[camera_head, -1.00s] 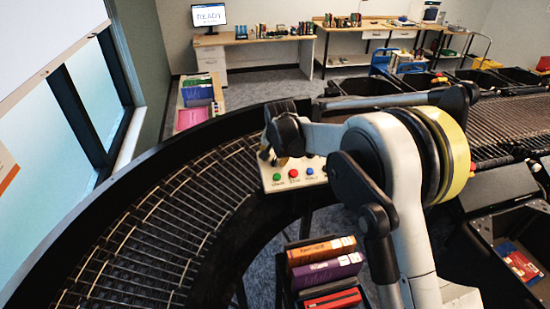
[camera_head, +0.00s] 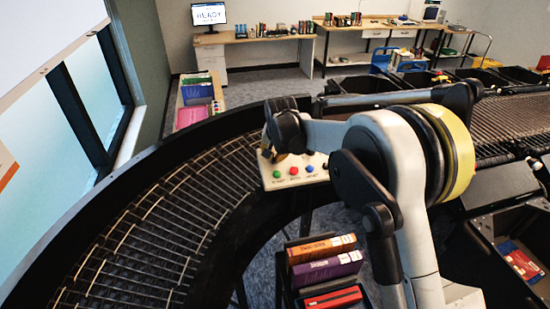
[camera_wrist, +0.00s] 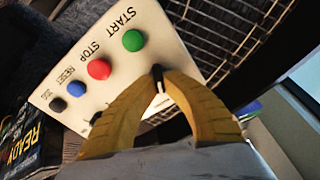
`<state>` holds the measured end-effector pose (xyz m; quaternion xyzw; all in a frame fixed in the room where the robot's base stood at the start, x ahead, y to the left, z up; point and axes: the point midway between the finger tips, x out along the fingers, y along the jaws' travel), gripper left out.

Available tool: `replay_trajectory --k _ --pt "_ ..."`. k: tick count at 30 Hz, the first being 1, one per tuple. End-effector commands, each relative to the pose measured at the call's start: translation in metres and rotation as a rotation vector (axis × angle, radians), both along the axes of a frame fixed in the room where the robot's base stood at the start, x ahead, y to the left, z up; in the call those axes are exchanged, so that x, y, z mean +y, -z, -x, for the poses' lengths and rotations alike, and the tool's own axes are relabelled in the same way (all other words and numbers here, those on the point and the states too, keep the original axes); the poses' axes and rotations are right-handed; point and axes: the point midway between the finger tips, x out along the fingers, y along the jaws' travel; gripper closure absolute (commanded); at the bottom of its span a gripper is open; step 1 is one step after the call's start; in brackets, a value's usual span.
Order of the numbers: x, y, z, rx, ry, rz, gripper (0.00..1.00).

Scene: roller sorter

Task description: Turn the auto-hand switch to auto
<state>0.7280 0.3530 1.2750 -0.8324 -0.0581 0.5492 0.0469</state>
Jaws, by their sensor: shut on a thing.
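The cream control panel (camera_head: 318,178) stands at the inner edge of the curved conveyor, below my wrist. In the wrist view the panel (camera_wrist: 125,75) carries a green START button (camera_wrist: 134,41), a red STOP button (camera_wrist: 99,69), a blue RESET button (camera_wrist: 75,89) and a small black control (camera_wrist: 57,104) with an unreadable label. My gripper (camera_wrist: 157,72) has yellow fingers closed together at the panel's edge beside START. A small dark piece with a light edge shows between the fingertips; it appears to be the auto-hand switch, mostly hidden. Its setting cannot be read.
The curved roller conveyor (camera_head: 150,235) sweeps around the left of the panel. A bin of books (camera_head: 322,268) stands below the panel. Black bins line the right side. Desks (camera_head: 250,38) stand along the back wall.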

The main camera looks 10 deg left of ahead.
Motion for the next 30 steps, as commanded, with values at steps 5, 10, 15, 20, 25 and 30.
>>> replay_trajectory --k 5,10,15,20,25,30 --pt "0.0007 0.0044 0.0004 -0.018 -0.120 0.039 1.00" --pt "0.0016 0.0042 0.0007 -0.041 -0.268 0.088 1.00" --pt "0.0028 0.0038 0.0009 -0.066 -0.421 0.138 1.00" --pt "0.0035 0.0033 0.0016 -0.087 -0.558 0.184 1.00" --pt "0.0043 0.0027 0.0024 -0.107 -0.688 0.226 1.00" --pt "0.0049 0.0023 0.0029 -0.123 -0.789 0.259 1.00"
